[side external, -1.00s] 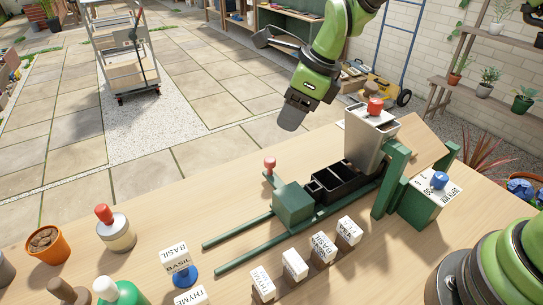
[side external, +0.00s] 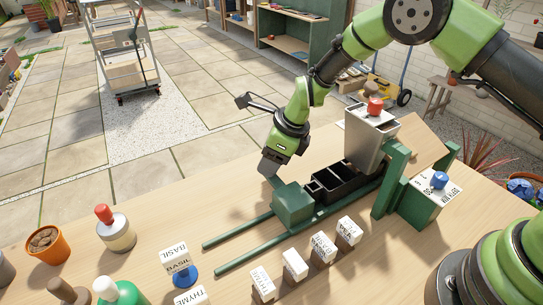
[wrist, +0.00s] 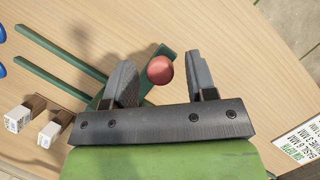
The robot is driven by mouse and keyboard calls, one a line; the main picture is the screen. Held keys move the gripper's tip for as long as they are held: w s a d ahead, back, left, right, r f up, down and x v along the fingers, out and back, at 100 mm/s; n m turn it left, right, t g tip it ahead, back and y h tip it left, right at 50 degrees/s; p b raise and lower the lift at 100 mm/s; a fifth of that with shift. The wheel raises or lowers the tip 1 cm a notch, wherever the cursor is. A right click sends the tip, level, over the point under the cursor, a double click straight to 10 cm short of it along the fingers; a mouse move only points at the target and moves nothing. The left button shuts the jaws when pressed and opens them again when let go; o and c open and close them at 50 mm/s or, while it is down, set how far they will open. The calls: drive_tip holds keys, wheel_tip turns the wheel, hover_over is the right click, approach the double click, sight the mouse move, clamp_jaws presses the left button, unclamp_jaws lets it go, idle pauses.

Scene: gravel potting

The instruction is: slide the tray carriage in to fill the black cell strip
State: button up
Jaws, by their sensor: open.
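The tray carriage is a green block (side external: 293,204) on two green rails (side external: 240,232) on the bench. The black cell strip (side external: 340,182) sits behind it, partly under the grey hopper (side external: 371,143). My gripper (side external: 268,170) is low over the carriage's far left side, pointing down. In the wrist view the carriage's red ball knob (wrist: 160,69) shows between my two open fingers, apart from both as far as I can see. My gripper hides the knob in the side external view.
Several white-topped labels (side external: 295,264) stand along the near rail. A box with a blue knob (side external: 439,180) is right of the hopper's green stand. A jar with a red top (side external: 116,230) and an orange pot (side external: 47,244) stand at left. Bench left of the rails' far side is clear.

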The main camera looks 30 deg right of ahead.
drive_tip(key=shift+c, duration=0.5)
clamp_jaws()
drive_tip(key=d, duration=0.9)
drive_tip(key=shift+d, duration=0.15)
drive_tip(key=shift+o, duration=0.5)
unclamp_jaws()
drive_tip(key=shift+r, duration=0.1)
wheel_tip(320, 180, up, 10)
